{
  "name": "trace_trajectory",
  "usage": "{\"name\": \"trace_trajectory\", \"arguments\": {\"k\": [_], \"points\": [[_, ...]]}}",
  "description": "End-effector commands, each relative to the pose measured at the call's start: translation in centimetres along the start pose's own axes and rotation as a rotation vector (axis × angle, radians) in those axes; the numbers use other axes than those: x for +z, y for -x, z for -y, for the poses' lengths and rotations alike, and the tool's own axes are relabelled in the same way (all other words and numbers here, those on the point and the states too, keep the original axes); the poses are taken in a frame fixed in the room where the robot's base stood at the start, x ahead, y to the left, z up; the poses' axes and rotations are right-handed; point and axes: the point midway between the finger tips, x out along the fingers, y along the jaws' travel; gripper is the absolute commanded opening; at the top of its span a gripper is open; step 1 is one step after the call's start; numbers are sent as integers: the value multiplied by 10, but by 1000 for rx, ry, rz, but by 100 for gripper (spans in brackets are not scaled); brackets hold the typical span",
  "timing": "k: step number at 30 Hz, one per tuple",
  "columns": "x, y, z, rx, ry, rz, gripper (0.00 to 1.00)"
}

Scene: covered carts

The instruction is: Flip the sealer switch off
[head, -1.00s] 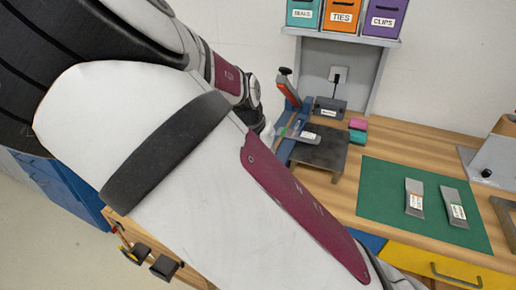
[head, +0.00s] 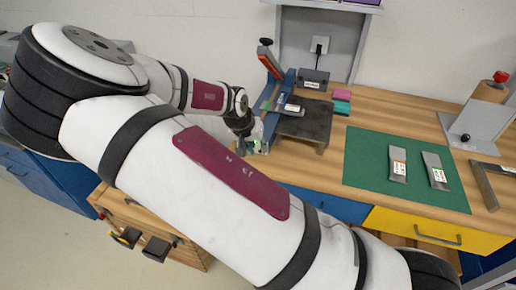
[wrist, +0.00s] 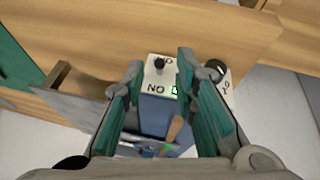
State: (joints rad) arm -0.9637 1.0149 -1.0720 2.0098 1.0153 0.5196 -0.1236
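The sealer (head: 284,88), with a blue frame and a red-and-black lever, stands at the back of the bench in the head view. In the wrist view, a pale panel (wrist: 149,72) on a blue body carries a black toggle (wrist: 159,64), upside-down "ON" lettering and a small green light (wrist: 175,90). Beside it, a dark round knob (wrist: 213,70) sits on a pale face, partly behind the right finger. My gripper (wrist: 160,60) is open, its teal-padded fingers either side of the toggle's panel. Contact cannot be told. In the head view, my gripper (head: 253,147) is small, left of the sealer.
A dark plate (head: 305,122) lies right of the sealer. A green mat (head: 370,165) holds two labelled pouches (head: 398,163) (head: 435,171). Pink and teal blocks (head: 342,101) sit behind. A metal stand (head: 475,125) is at right.

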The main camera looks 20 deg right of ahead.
Motion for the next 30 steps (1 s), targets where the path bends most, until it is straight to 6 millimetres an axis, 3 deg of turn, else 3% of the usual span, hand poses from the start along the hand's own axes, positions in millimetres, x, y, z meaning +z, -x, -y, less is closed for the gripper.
{"name": "trace_trajectory", "arguments": {"k": [6,15,19,30], "points": [[0,-16,0,1,0,0,26],[0,-18,0,-1,1,0,26],[0,-18,0,-1,0,0,0],[1,-17,0,2,-2,-16,0]]}}
